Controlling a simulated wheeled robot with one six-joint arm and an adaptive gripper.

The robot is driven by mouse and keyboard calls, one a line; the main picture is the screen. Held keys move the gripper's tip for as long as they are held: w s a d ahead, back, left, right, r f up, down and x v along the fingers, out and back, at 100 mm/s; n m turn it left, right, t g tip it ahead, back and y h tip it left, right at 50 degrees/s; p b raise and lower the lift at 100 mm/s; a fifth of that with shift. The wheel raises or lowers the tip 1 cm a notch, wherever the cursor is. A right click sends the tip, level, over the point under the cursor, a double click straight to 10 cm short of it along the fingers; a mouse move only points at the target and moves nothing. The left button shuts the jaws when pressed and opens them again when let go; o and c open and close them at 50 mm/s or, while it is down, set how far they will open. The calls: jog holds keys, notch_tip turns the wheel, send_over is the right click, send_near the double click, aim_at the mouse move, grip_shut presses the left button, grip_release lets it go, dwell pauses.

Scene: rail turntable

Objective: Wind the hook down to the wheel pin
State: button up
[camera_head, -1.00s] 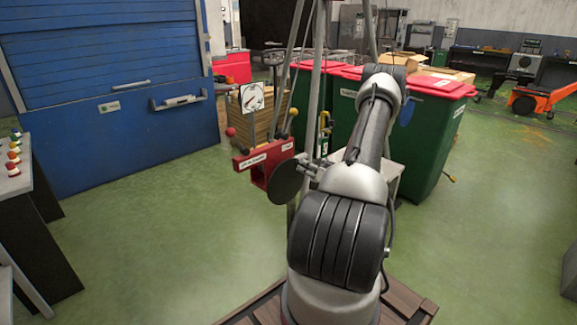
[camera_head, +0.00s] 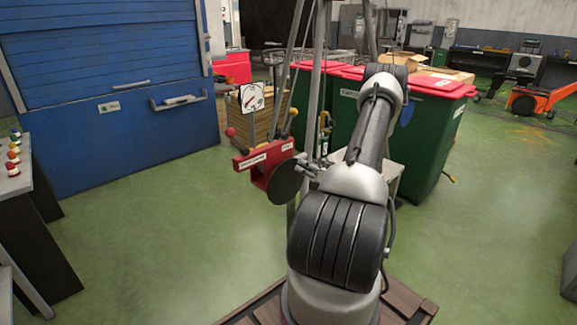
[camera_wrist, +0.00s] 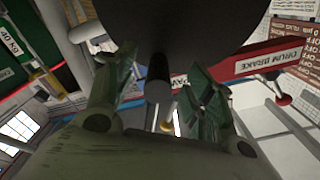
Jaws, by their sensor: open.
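A dark round disc (camera_head: 285,182), like a wheel, stands at the red winch bar (camera_head: 262,160) in the head view. In the wrist view the disc (camera_wrist: 175,22) fills the top, and a short dark peg (camera_wrist: 158,78) sticks out from it. My gripper (camera_wrist: 158,92) is open, with one finger on each side of the peg; I cannot tell whether either finger touches it. In the head view my gripper (camera_head: 312,165) is small beside the disc's right edge. The red bar (camera_wrist: 270,60) carries a "DRUM BRAKE" label. I cannot make out a hook.
A white dial (camera_head: 251,97) stands above the red bar. Grey poles (camera_head: 318,70) rise close beside my arm. Green bins with red lids (camera_head: 440,85) stand behind right. A dark bench (camera_head: 30,220) is at left, a blue shutter (camera_head: 110,130) behind. The green floor between is clear.

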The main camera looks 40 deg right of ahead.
jog(key=s, duration=0.7)
jog(key=shift+s+d, duration=0.2)
jog(key=shift+d, duration=0.05)
dwell(0.5)
